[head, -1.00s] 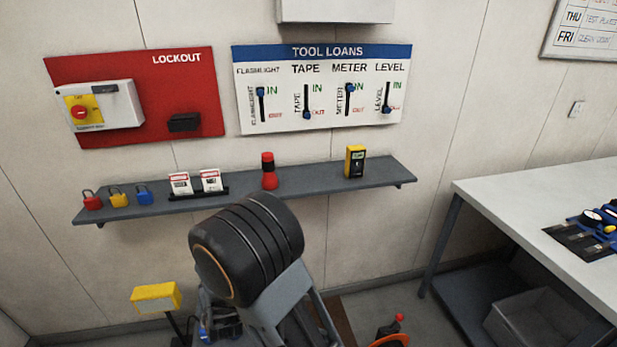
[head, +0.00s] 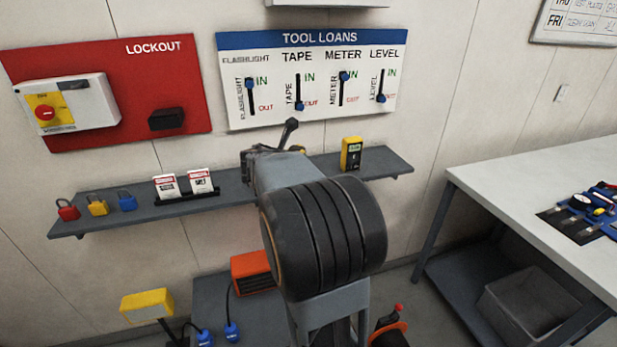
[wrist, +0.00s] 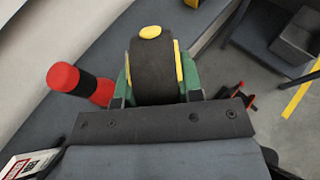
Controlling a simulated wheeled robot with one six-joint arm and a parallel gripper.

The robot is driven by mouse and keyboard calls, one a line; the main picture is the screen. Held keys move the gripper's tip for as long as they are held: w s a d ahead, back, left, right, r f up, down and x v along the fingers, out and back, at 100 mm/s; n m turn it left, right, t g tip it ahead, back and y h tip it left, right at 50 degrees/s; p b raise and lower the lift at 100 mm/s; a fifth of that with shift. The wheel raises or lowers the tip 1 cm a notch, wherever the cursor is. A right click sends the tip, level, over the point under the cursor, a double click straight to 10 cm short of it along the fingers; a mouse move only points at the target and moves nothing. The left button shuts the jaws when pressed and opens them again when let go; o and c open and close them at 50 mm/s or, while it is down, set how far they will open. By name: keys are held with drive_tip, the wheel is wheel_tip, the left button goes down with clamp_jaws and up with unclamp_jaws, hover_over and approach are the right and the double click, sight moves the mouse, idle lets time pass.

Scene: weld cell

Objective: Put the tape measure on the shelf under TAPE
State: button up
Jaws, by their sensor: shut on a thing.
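My gripper (wrist: 153,92) is shut on the tape measure (wrist: 155,65), a black body with yellow sides and a yellow button, held between its green-padded fingers. In the head view my gripper (head: 278,146) is at the shelf, below the TAPE column (head: 297,57) of the TOOL LOANS board (head: 230,112); only a bit of yellow shows beside it. The grey shelf (head: 225,184) shows behind the held tape measure in the wrist view. I cannot tell whether the tape measure touches the shelf. My arm hides the shelf's middle in the head view.
A red and black flashlight (wrist: 82,83) stands on the shelf left of my gripper in the wrist view. The yellow meter (head: 351,154) stands to the right. Tag cards (head: 183,186) and several padlocks (head: 97,204) are at left. A white workbench (head: 540,180) stands at right.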

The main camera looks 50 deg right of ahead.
drive_tip(key=shift+s+d+r+g, duration=0.1)
drive_tip(key=shift+d+r+g, duration=0.1)
drive_tip(key=shift+d, duration=0.35)
drive_tip(key=shift+d+r+g, duration=0.1)
drive_tip(key=shift+d+r, duration=0.1)
drive_tip(key=shift+d, duration=0.35)
drive_tip(key=w+d+f, duration=0.2)
drive_tip(key=d, duration=0.1)
drive_tip(key=w+d+f, duration=0.2)
drive_tip(key=d+f, duration=0.1)
drive_tip(key=w+d+f+p, duration=0.1)
drive_tip(key=w+d+f, duration=0.2)
drive_tip(key=d, duration=0.1)
drive_tip(key=shift+f, duration=0.25)
drive_tip(key=shift+w+d+f, duration=0.1)
drive_tip(key=shift+d+f, duration=0.15)
drive_tip(key=shift+f, duration=1.7)
drive_tip(key=shift+f+b, duration=0.15)
drive_tip(key=shift+b, duration=0.15)
drive_tip(key=o, duration=1.1)
drive_tip(key=shift+c, duration=0.2)
